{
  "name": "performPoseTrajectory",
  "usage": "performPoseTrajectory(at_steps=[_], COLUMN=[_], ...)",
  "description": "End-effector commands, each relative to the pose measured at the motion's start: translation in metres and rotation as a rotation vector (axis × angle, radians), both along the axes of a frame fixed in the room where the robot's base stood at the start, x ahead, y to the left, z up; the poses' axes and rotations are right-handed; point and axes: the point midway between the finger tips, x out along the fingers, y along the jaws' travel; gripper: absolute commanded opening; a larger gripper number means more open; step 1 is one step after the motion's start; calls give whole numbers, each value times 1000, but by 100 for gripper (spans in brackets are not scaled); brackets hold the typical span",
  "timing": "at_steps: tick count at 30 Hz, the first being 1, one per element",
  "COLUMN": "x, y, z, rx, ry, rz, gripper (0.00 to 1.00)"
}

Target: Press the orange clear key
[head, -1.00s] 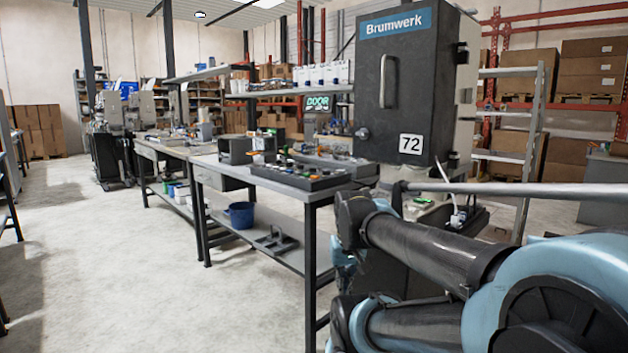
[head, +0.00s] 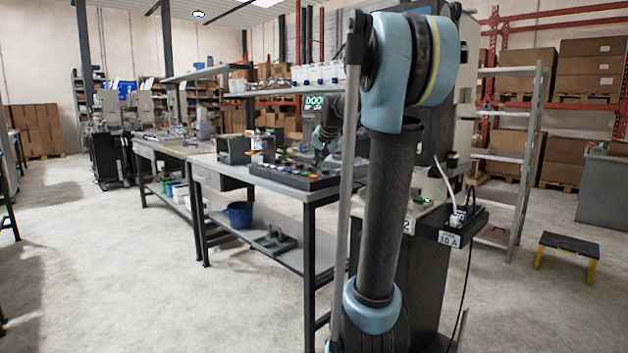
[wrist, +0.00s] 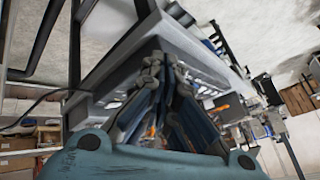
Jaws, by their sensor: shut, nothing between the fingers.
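A black control panel (head: 292,182) with small coloured keys lies on the grey workbench. The orange clear key cannot be told apart with certainty at this size. My gripper (head: 319,158) is small and partly hidden behind my arm in the head view, close over the back right part of the panel. In the wrist view my gripper (wrist: 166,68) has its dark linked fingers drawn together, with nothing seen held. The fingers hide what lies straight ahead of them.
The workbench (head: 310,196) has a lower shelf with a blue bucket (head: 239,214). My raised arm hides most of the dark cabinet. A yellow-legged step stool (head: 568,248) stands right on open floor.

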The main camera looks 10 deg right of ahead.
Motion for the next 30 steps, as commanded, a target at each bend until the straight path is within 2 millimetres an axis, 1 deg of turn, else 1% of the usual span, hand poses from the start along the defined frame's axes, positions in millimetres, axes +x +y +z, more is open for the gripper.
performPoseTrajectory(at_steps=[1,3,6,9,12,15,18,30], x=[24,53,90,118,138,149,153,153], y=[-2,-5,-9,-12,-15,-16,-17,-16], z=[9,20,32,40,46,49,50,47], rx=[16,39,71,96,115,125,129,129], ry=[-18,-42,-73,-99,-116,-126,-129,-129], rz=[-18,-44,-76,-101,-120,-130,-133,-133], gripper=[0,0,0,0,0,0,0,0])
